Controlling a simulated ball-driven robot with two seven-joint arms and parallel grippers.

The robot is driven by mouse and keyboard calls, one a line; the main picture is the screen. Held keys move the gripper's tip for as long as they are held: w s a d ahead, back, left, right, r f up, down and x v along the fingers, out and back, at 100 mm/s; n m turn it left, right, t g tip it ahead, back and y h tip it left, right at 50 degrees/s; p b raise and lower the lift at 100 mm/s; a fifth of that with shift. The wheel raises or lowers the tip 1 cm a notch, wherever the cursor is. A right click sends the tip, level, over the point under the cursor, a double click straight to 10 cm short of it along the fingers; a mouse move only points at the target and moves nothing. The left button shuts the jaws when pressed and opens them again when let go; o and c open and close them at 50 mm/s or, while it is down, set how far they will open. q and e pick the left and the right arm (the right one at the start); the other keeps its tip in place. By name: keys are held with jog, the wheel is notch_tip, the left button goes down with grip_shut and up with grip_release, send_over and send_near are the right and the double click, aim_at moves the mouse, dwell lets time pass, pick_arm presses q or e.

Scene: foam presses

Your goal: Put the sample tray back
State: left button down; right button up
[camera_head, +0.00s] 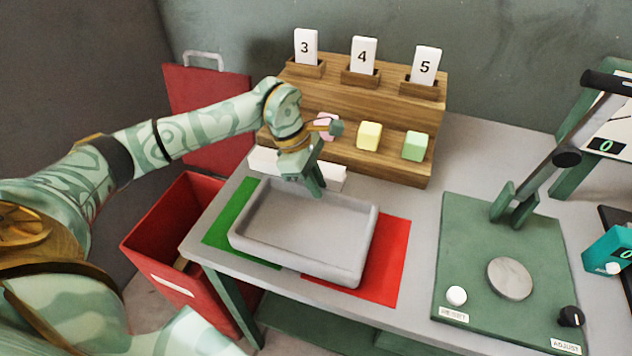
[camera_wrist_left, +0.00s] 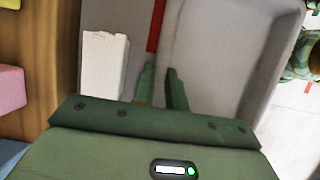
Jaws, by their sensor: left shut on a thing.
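The sample tray (camera_head: 300,235) is a shallow, empty grey tray with raised walls. It is over the green mat (camera_head: 232,215) and the red mat (camera_head: 388,262), covering parts of both. I cannot tell whether it rests on them or hangs just above. My left gripper (camera_head: 318,190) reaches down to the tray's far wall and is shut on it. In the left wrist view the fingers (camera_wrist_left: 161,82) straddle the rim of the tray (camera_wrist_left: 222,60). My right gripper is not in view.
A wooden stepped rack (camera_head: 390,108) holds number cards and coloured foam blocks behind the tray. A white block (camera_wrist_left: 105,65) lies near the fingers. A red bin (camera_head: 180,245) stands left of the table. A green lever press (camera_head: 505,270) stands to the right.

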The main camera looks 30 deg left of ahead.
pick_arm(q)
jog(key=shift+f, duration=0.1)
jog(key=shift+f, duration=0.3)
jog(key=c, duration=1.4)
grip_release()
jog(key=shift+c, duration=0.2)
jog(key=shift+r, duration=0.1)
jog(key=p+v, duration=0.2)
jog(key=v, duration=1)
jog(key=shift+r, duration=0.3)
jog(key=shift+a, duration=0.1)
